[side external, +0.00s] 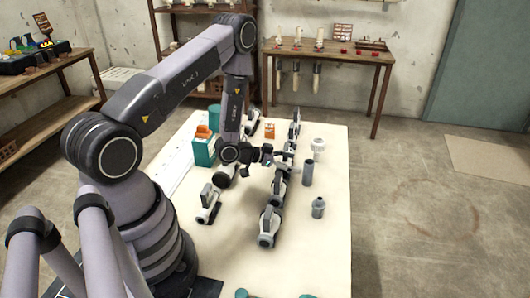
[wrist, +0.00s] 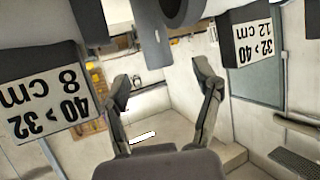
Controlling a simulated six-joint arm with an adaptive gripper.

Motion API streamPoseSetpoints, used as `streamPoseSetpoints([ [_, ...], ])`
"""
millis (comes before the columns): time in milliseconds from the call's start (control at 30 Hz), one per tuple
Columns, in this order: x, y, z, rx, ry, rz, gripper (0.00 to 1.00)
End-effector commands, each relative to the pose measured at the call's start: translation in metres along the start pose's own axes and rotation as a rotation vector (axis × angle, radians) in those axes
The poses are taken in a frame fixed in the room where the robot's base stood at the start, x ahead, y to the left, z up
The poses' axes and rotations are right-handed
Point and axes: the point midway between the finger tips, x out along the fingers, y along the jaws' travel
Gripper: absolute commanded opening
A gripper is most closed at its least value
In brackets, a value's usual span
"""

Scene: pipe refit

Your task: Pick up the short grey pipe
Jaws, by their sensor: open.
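Two grey pipe pieces stand upright on the right of the white table in the side view. The shorter grey piece (side external: 318,208) has a narrow top and stands nearer the camera. A taller dark grey piece (side external: 308,173) stands behind it. I cannot tell for sure which one is the task's short pipe. My gripper (side external: 268,158) is left of both, among the fittings, with a gap to them. In the wrist view my gripper (wrist: 163,80) has its fingers spread and nothing between them. A grey cylinder (wrist: 150,38) hangs into the top of that view, beyond the fingertips.
A row of grey and white fittings (side external: 268,225) runs along the table's middle, close to my gripper. Labels reading 40>32, 8 cm (wrist: 52,104) and 12 cm (wrist: 255,45) appear inverted. A white ribbed part (side external: 318,145) stands at right. The table's front right is mostly clear.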

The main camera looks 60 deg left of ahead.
Motion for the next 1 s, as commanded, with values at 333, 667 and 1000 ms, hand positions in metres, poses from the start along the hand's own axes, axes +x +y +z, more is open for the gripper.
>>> streamPoseSetpoints([
  [333,0.044,0.003,-0.004,0.003,0.001,0.001,0.65],
  [667,0.054,0.003,-0.004,0.000,-0.001,-0.001,0.65],
  [1000,0.053,0.003,-0.004,0.000,-0.001,-0.001,0.23],
])
